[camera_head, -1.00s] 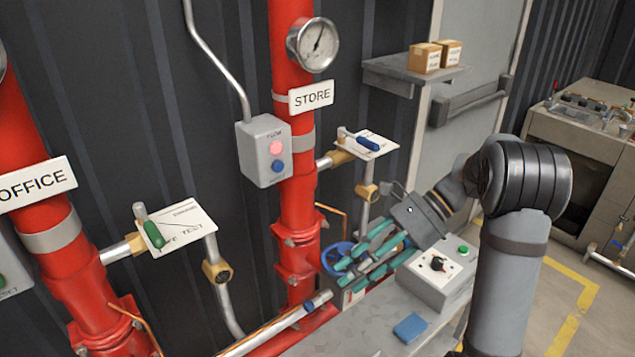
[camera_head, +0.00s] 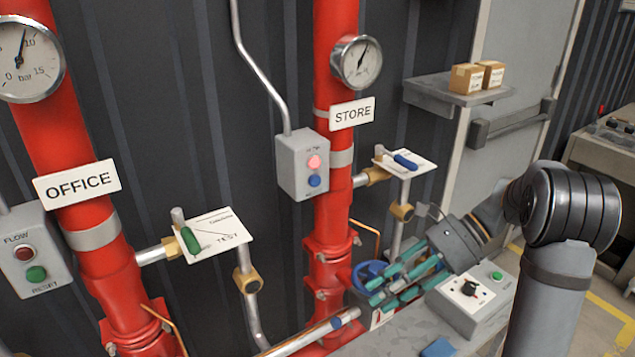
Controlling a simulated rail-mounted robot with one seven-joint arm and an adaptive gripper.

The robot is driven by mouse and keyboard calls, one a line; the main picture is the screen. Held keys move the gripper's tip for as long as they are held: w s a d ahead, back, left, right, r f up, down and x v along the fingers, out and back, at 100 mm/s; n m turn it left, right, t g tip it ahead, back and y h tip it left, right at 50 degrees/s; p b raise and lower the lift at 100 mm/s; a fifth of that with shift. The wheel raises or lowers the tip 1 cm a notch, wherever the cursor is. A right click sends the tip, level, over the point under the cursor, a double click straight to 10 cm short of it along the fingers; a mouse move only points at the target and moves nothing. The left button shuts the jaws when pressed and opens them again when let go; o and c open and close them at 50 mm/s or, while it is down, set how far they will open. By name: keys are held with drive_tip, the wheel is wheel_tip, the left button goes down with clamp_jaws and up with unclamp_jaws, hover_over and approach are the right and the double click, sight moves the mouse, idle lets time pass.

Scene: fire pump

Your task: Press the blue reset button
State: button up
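The blue reset button (camera_head: 314,181) is on the front of a grey box on the red STORE pipe, below a lit pinkish-red lamp (camera_head: 314,162). The grey box (camera_head: 290,168) hangs at mid-height, with nothing in front of the button. My gripper (camera_head: 378,290) is lower and to the right, apart from the button. Its teal-padded fingers point left, by a blue handwheel (camera_head: 369,273) low on the STORE pipe. The fingers overlap in this view, so I cannot tell whether they are open or hold anything.
A test valve with a blue lever (camera_head: 405,162) juts out right of the box. A grey control box (camera_head: 476,298) stands beneath my arm. At left are the OFFICE pipe (camera_head: 100,240), its green-button box (camera_head: 33,250) and a green-lever valve (camera_head: 191,238).

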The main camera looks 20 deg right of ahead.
drive_tip(key=shift+c, duration=1.2)
clamp_jaws()
drive_tip(key=c, duration=0.5)
unclamp_jaws()
drive_tip(key=shift+c, duration=0.2)
